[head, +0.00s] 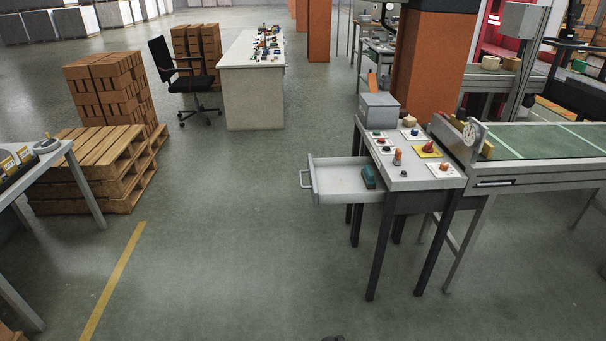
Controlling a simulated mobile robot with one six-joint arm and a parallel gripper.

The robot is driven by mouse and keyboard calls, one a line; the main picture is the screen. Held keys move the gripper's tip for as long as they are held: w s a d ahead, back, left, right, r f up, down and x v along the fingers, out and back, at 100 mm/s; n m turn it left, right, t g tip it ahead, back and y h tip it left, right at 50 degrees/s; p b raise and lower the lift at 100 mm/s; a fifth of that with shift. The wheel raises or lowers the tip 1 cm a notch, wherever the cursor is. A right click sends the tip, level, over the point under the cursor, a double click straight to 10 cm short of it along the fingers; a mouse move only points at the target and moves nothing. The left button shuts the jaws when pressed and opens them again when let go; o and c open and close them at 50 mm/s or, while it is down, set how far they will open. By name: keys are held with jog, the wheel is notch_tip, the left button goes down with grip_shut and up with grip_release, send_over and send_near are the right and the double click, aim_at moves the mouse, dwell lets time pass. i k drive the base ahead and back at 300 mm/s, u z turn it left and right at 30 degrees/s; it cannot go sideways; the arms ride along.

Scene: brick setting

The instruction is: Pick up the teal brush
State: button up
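A teal object (369,177), likely the brush, lies in the open drawer (332,190) of a small grey table (412,182). It is at the drawer's right end, close to the table's edge. It is small here, so bristles cannot be made out. The drawer is pulled out to the left and looks otherwise empty. My gripper is not clearly in view. A small dark shape at the bottom edge may be part of my arm, but I cannot tell.
A green-topped conveyor (550,141) adjoins on the right. Pallets (100,175) and a chair (180,78) stand left. The floor before the drawer is clear.

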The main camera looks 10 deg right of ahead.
aim_at(367, 174)
jog(key=u, duration=0.05)
jog(key=i, duration=1.15)
jog(key=z, duration=0.25)
